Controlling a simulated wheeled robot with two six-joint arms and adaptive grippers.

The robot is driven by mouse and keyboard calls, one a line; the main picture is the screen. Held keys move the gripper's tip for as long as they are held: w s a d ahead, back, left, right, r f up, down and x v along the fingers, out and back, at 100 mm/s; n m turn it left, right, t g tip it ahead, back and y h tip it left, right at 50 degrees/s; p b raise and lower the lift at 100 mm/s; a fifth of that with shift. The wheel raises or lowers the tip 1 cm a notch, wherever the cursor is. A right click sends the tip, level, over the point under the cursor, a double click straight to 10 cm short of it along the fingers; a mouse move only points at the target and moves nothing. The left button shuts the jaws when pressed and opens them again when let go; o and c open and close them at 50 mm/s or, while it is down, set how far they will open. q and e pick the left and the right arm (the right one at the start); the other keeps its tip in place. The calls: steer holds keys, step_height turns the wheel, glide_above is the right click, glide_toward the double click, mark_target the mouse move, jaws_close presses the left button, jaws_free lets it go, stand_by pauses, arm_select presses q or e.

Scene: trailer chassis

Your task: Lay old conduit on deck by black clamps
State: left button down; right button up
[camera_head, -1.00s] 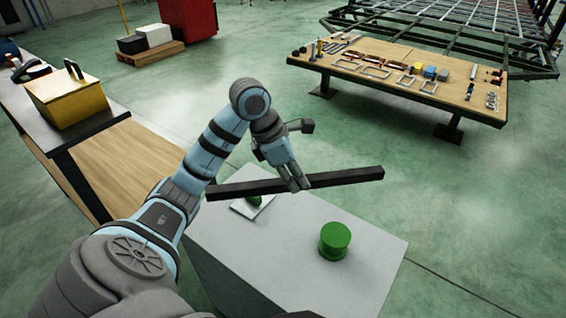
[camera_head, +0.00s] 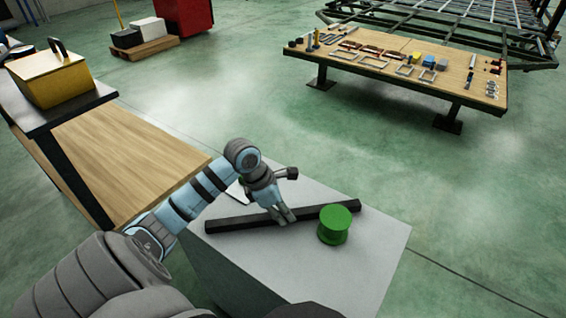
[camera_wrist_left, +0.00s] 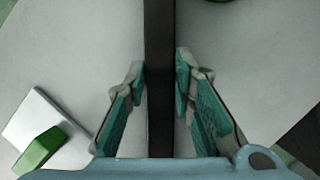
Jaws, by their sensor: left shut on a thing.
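The old conduit is a long black square bar (camera_head: 236,222), lying roughly level at the top of the grey block (camera_head: 290,265). My left gripper (camera_head: 284,216) is shut on the bar near its middle. In the left wrist view the bar (camera_wrist_left: 159,30) runs straight between the two fingers of my left gripper (camera_wrist_left: 160,85). I cannot tell whether the bar touches the grey top or hangs just above it. I cannot make out black clamps for certain. My right gripper is not in view.
A green round spool (camera_head: 337,224) stands on the grey top, close to the bar's right part. A wooden bench (camera_head: 400,72) with several small parts stands at the back right, before a dark metal frame (camera_head: 450,30). A yellow box (camera_head: 50,79) sits at left.

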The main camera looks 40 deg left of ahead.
arm_select(q)
steer(key=shift+f, duration=0.1)
steer(key=c, duration=1.8)
jaws_free()
steer(key=o, duration=0.4)
steer(key=shift+o, duration=0.2)
